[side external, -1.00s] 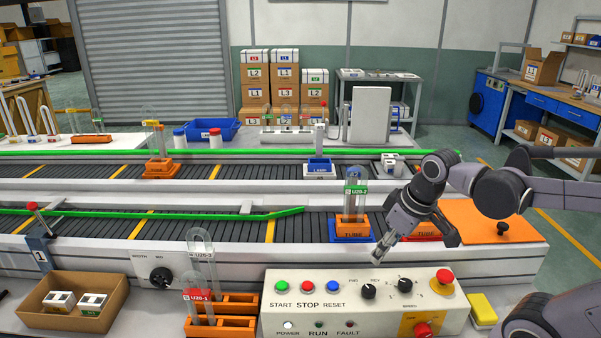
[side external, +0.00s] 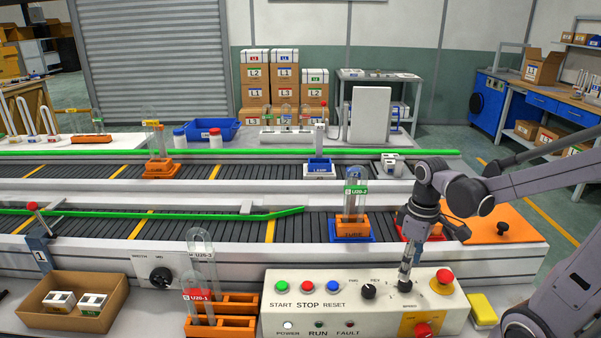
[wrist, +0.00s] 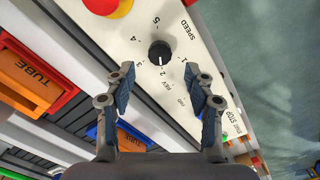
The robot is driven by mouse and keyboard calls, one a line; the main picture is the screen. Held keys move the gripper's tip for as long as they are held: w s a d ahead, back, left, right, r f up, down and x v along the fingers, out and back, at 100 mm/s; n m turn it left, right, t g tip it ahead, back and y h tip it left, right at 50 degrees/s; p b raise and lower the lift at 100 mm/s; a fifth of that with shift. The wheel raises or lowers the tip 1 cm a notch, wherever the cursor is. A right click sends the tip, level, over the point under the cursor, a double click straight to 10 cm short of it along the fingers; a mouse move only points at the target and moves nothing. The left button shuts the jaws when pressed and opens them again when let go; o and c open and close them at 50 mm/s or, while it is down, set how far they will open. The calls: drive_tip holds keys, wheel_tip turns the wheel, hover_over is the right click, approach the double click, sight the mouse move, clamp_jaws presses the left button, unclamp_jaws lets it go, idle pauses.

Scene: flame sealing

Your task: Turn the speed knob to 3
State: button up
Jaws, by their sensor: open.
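The black speed knob (wrist: 159,51) shows clear in the wrist view, with numbers 1 to 5 printed around it. Its white pointer mark faces the 2; the 3 is beside it, to the left of the 2. My gripper (wrist: 161,76) is open and empty, one finger on either side of the picture, with the knob just beyond the fingertips. In the side external view my gripper (side external: 406,276) points down right at the speed knob (side external: 404,287), partly hiding it. I cannot tell whether the fingers touch it.
The white control panel (side external: 300,308) also carries the FWD/REV knob (side external: 368,291) to the left. A red emergency button (side external: 445,276) is close on the right. Orange tube holders (side external: 352,228) stand on the conveyor behind. A yellow block (side external: 482,309) lies right of the panel.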

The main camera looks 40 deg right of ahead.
sight(405, 286)
drive_tip(key=shift+f, duration=2.55)
clamp_jaws()
